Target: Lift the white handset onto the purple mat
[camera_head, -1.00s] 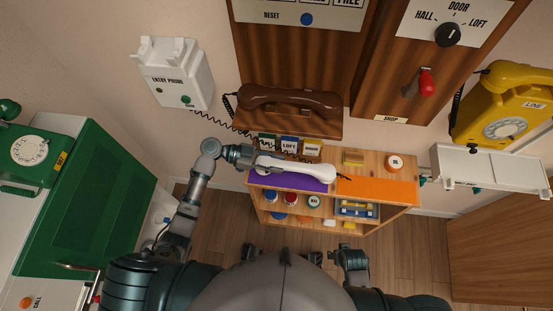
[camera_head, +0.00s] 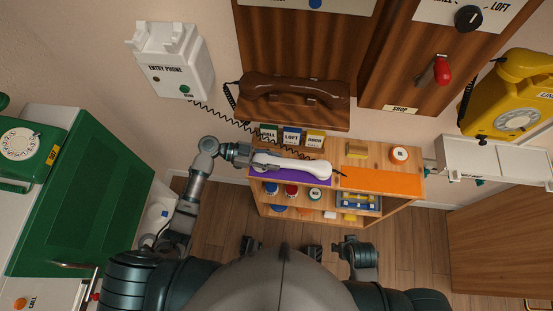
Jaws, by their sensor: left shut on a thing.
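The white handset (camera_head: 302,168) lies lengthwise over the purple mat (camera_head: 318,181) at the left of the wooden shelf top. From this view I cannot tell whether it rests on the mat or is held just above it. My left gripper (camera_head: 254,159) reaches in from the left and is shut on the handset's left end, hiding part of it. My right gripper (camera_head: 354,254) is low in the view, over the floor and away from the shelf; its fingers are too small to read.
An orange mat (camera_head: 381,181) covers the shelf's right side. A wooden block (camera_head: 357,151) and a round white-topped item (camera_head: 399,154) stand behind it. Small labelled boxes (camera_head: 291,136) line the back edge.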

